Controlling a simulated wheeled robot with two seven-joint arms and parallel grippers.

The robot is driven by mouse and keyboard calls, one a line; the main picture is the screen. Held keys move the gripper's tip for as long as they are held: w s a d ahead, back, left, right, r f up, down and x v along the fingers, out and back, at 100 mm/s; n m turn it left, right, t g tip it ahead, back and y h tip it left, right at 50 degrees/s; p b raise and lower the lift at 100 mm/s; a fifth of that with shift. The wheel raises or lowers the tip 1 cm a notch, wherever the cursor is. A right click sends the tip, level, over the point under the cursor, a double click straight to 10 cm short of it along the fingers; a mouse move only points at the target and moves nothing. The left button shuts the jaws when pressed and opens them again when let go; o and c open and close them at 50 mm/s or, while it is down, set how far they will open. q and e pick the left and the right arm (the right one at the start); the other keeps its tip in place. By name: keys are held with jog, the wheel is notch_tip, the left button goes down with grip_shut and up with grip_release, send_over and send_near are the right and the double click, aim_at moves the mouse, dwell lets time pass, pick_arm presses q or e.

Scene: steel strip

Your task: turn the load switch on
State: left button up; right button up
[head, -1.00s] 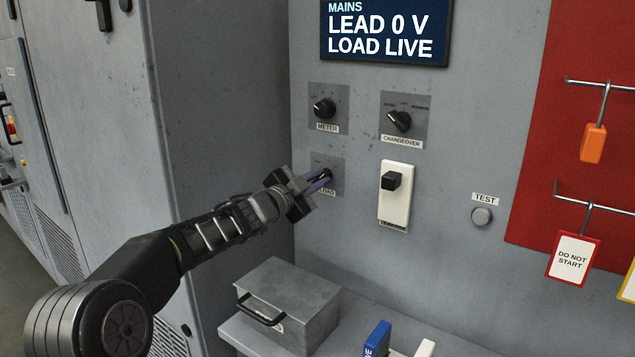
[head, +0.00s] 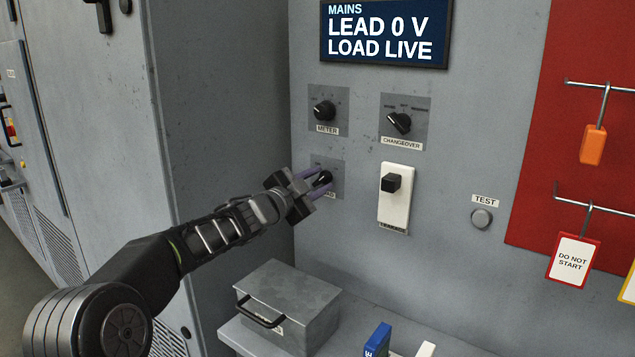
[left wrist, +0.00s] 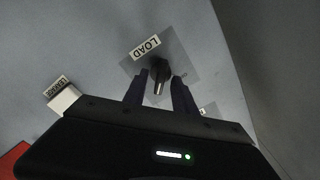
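The load switch (head: 324,177) is a black rotary knob on a small grey plate on the cabinet face, partly hidden by my left gripper in the head view. My left gripper (head: 320,186) is at the switch with its two fingers spread, one on each side of the knob. In the left wrist view the load knob (left wrist: 161,72) shows between the two fingers of the left gripper (left wrist: 160,88), with gaps beside it. The LOAD label (left wrist: 146,46) is readable there. The display (head: 385,34) reads "LEAD 0 V, LOAD LIVE". My right gripper is not in view.
The meter knob (head: 325,110) is above, and the changeover knob (head: 399,122) is above right. A white leakage switch (head: 394,205) is close on the right. A grey metal box (head: 290,302) sits on the shelf below. A test button (head: 481,217) is further right.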

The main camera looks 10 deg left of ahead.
pick_arm(q)
jog(key=shift+s, duration=0.1)
jog(key=shift+s+a, duration=0.2)
jog(key=shift+s, duration=0.1)
jog(key=b+v, duration=0.1)
jog(key=v, duration=0.6)
jog(key=shift+b, duration=0.4)
jog(key=shift+d, duration=0.1)
